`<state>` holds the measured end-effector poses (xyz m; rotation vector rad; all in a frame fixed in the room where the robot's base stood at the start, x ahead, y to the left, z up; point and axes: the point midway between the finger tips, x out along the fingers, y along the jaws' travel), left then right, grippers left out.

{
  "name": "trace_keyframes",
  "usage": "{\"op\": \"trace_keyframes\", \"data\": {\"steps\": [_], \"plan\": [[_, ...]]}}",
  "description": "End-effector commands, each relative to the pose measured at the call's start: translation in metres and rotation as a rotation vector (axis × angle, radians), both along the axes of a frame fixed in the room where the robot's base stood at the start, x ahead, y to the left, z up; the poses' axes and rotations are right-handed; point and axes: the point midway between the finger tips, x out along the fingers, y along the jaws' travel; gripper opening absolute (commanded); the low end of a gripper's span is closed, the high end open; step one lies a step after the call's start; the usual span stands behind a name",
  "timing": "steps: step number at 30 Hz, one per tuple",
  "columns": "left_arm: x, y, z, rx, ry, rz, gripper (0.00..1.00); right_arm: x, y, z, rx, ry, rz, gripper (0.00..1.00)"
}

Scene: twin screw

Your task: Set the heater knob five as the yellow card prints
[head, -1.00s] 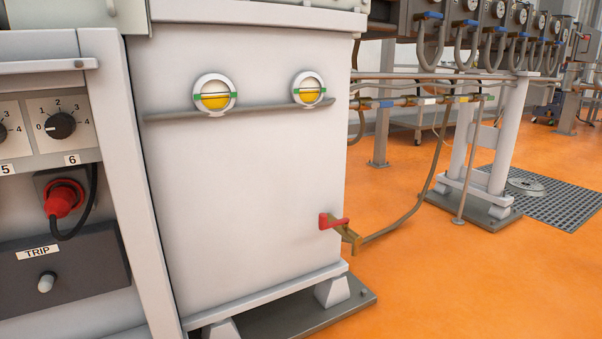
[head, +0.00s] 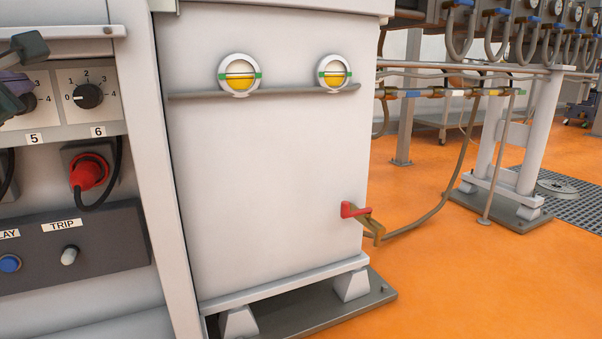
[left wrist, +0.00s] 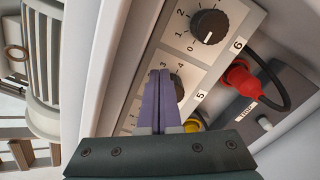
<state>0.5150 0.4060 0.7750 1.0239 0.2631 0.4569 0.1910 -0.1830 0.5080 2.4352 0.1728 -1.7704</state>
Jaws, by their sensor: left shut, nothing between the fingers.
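Heater knob five (head: 28,102) is a dark round knob on a pale dial plate above the label 5, at the left edge of the head view. My left gripper (head: 14,82) partly covers it there. In the left wrist view the purple fingers of my left gripper (left wrist: 160,78) are shut together and empty. They lie over part of knob five (left wrist: 179,88), whose pointer is hidden; I cannot tell whether they touch it. The yellow card is not in view. My right gripper is not in view.
Knob six (head: 88,95) is beside knob five, its pointer near 0. Below are a red plug (head: 88,172) with a black cable and the TRIP button (head: 69,255). A white cabinet (head: 270,170) with two sight glasses stands to the right. Orange floor lies beyond.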

Motion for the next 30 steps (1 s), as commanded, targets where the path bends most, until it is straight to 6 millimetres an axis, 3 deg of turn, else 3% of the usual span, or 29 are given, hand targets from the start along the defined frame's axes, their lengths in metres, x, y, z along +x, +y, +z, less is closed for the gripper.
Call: {"op": "trace_keyframes", "data": {"steps": [30], "plan": [[-0.0026, 0.0041, -0.0079, 0.000, 0.003, 0.001, 0.00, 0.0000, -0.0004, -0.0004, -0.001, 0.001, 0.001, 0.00]]}}
